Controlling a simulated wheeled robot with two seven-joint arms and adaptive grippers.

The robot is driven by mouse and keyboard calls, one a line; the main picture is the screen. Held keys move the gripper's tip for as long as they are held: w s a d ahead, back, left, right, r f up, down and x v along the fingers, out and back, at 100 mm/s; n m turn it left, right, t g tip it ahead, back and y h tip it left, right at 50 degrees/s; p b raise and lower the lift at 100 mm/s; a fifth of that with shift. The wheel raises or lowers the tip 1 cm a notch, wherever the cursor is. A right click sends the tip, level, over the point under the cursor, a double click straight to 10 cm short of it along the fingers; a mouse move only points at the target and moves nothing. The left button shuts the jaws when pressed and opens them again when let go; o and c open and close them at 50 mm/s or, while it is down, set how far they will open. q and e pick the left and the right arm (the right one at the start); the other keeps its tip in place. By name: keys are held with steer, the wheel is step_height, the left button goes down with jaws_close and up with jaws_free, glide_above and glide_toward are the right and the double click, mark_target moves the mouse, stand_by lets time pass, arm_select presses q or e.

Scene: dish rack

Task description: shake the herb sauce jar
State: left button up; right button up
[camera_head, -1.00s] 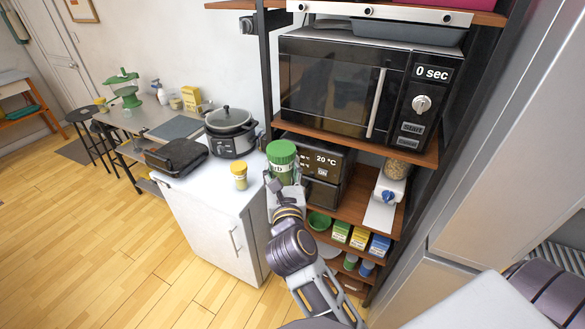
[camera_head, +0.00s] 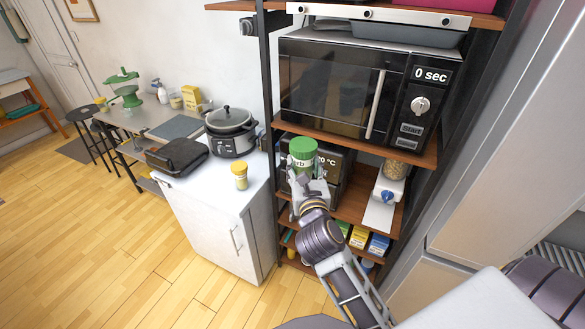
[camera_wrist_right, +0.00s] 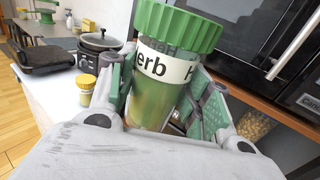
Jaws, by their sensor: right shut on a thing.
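The herb sauce jar (camera_head: 303,152) has a ribbed green lid and a white label reading "erb". My right gripper (camera_head: 308,186) is shut on it and holds it in the air, in front of the shelf with the small black oven. In the right wrist view the jar (camera_wrist_right: 165,85) stands nearly upright, slightly tilted, between both green-padded fingers of the gripper (camera_wrist_right: 165,100). Its greenish contents show through the clear wall. My left gripper is not in view.
A microwave (camera_head: 355,92) sits on the shelf above and behind the jar. A yellow-capped jar (camera_head: 240,175), a slow cooker (camera_head: 232,138) and a black grill (camera_head: 176,157) stand on the white cabinet (camera_head: 205,195) to the left. A jar dispenser (camera_head: 388,190) is on the right shelf.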

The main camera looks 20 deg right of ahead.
steer(key=shift+a, duration=0.1)
steer(key=shift+a, duration=1.5)
